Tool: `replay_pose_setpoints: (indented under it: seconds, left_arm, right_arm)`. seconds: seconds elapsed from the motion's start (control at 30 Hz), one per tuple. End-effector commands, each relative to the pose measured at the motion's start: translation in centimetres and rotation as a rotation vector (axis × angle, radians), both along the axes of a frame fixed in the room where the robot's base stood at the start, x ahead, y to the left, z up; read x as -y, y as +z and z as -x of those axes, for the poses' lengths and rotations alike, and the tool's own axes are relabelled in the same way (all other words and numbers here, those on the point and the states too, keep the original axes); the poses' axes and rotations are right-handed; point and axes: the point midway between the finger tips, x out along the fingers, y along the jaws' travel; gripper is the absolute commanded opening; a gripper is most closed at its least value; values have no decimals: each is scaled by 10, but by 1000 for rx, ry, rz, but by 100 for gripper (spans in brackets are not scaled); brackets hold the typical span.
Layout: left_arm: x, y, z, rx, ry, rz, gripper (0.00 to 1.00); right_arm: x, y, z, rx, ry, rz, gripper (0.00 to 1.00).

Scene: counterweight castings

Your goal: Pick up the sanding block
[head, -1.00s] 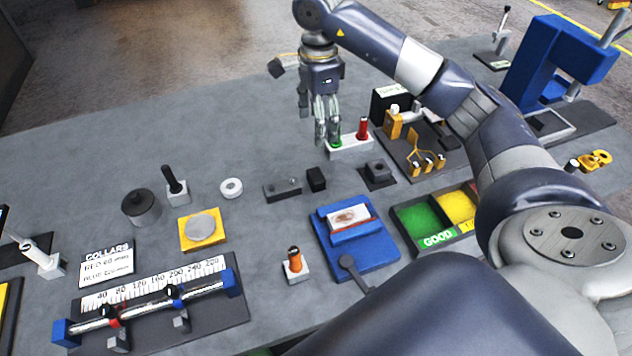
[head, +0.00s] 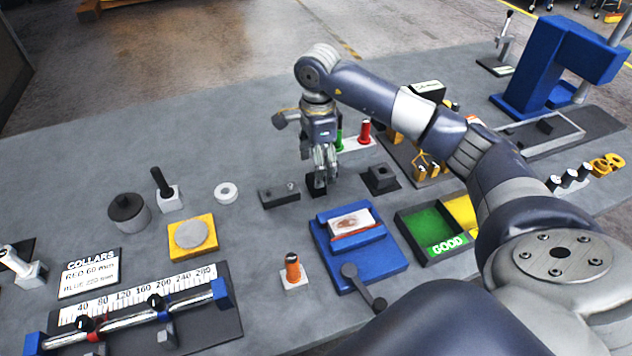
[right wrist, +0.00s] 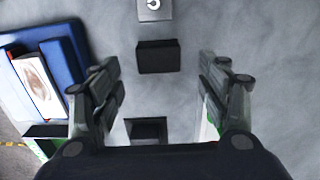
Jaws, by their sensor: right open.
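A small black block, which I take to be the sanding block (head: 314,189), lies on the grey table, partly hidden under my right gripper (head: 323,168). In the right wrist view the block (right wrist: 158,58) lies between the two spread fingers of my right gripper (right wrist: 158,66), closer to their tips, with a gap on each side. The gripper is open and empty, pointing down above the block. I cannot tell its exact height. My left gripper is not in view.
A grey bar with a knob (head: 279,197) lies just left of the block, and a black socketed fixture (head: 380,178) stands to its right. A blue fixture (head: 387,257) is in front. A white stand (head: 356,145) with green and red pegs is behind.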

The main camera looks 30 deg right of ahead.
Motion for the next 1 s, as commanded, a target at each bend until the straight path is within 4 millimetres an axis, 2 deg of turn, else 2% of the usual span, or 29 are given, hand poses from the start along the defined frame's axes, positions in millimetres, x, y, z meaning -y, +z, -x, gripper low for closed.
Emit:
replay_pose_setpoints:
  seconds: [0.23,0.4,0.67,0.87,0.9,1.0]
  left_arm:
    - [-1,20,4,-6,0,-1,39]
    - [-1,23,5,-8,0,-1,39]
    - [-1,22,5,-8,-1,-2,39]
    - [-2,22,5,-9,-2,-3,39]
    - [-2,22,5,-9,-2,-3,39]
    - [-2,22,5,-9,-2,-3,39]
  right_arm:
    - [-5,-28,2,-6,2,-1,69]
    - [-5,-49,1,-2,0,0,69]
    - [-4,-52,0,0,1,-1,69]
    - [-4,-52,0,0,1,-1,24]
    - [-4,-52,0,0,1,0,19]
    - [-4,-52,0,0,1,-1,19]
